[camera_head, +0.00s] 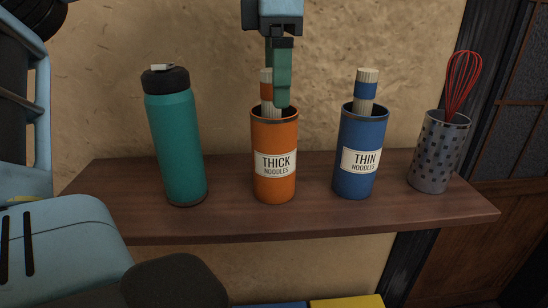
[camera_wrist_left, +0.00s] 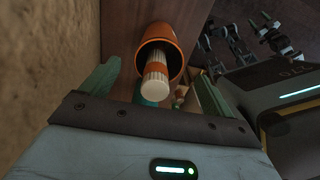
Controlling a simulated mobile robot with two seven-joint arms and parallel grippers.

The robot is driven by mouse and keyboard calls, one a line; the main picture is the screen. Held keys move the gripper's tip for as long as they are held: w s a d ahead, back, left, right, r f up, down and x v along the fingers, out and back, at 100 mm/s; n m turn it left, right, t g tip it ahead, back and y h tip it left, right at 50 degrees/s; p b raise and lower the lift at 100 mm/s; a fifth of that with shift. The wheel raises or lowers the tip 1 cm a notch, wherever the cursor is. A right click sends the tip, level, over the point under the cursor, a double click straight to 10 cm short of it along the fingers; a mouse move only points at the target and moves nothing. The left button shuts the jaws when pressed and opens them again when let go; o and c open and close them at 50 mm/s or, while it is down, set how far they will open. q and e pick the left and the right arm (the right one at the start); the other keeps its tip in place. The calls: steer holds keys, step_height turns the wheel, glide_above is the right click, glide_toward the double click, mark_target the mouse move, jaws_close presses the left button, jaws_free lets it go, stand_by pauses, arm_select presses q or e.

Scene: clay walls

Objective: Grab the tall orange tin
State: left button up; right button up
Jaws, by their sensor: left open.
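The tall orange tin (camera_head: 275,143), labelled "THICK NOODLES", stands upright on a brown wooden shelf (camera_head: 225,222). A bundle of pale noodles with an orange band (camera_head: 266,90) sticks out of its open top. My left gripper (camera_head: 281,103) points down from above, its green fingers beside the noodles at the tin's mouth in the head view. In the left wrist view the open fingers (camera_wrist_left: 156,68) lie on either side of the noodle bundle (camera_wrist_left: 155,78), with the orange tin (camera_wrist_left: 160,33) beyond. Nothing is gripped. My right gripper is not in view.
A teal bottle (camera_head: 175,140) with a black lid stands to the left of the orange tin. A blue tin (camera_head: 360,140), labelled "THIN NOODLES", stands to the right, then a spotted grey cup (camera_head: 438,155) with a red whisk (camera_head: 463,82). A clay wall (camera_head: 210,40) rises behind the shelf.

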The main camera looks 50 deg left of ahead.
mark_target(274, 141)
arm_select(q)
step_height(274, 141, down, 4)
steer(key=shift+s+a+f, duration=0.1)
steer(key=shift+a, duration=0.05)
steer(key=shift+c, duration=1.2)
steer(key=c, duration=1)
steer(key=shift+c, duration=0.5)
